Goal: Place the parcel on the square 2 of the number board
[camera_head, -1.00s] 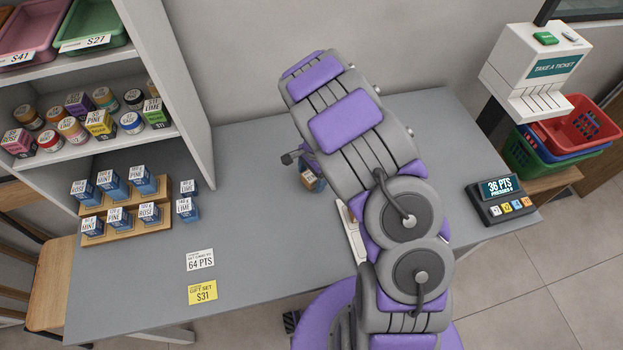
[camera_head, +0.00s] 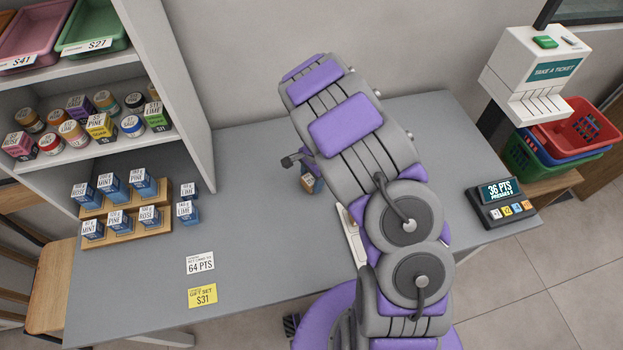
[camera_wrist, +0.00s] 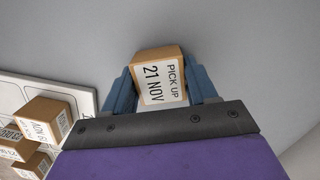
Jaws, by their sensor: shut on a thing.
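My gripper (camera_wrist: 160,88) is shut on a brown parcel (camera_wrist: 148,58) with a white label reading "PICK UP 21 NOV". Its blue fingers grip the parcel from both sides in the wrist view. In the head view a small part of the parcel (camera_head: 309,185) shows beside my arm, over the grey counter. The white number board (camera_wrist: 84,97) is at the left of the wrist view, with several brown parcels (camera_wrist: 42,120) on or over it. Its square numbers cannot be read. In the head view my arm hides most of the board (camera_head: 350,236).
Blue boxes on wooden steps (camera_head: 125,238) stand at the counter's left, beside a shelf unit (camera_head: 180,90). A points keypad (camera_head: 503,200) and a ticket dispenser (camera_head: 537,75) are at the right. The counter (camera_head: 255,200) is clear between the boxes and my arm.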

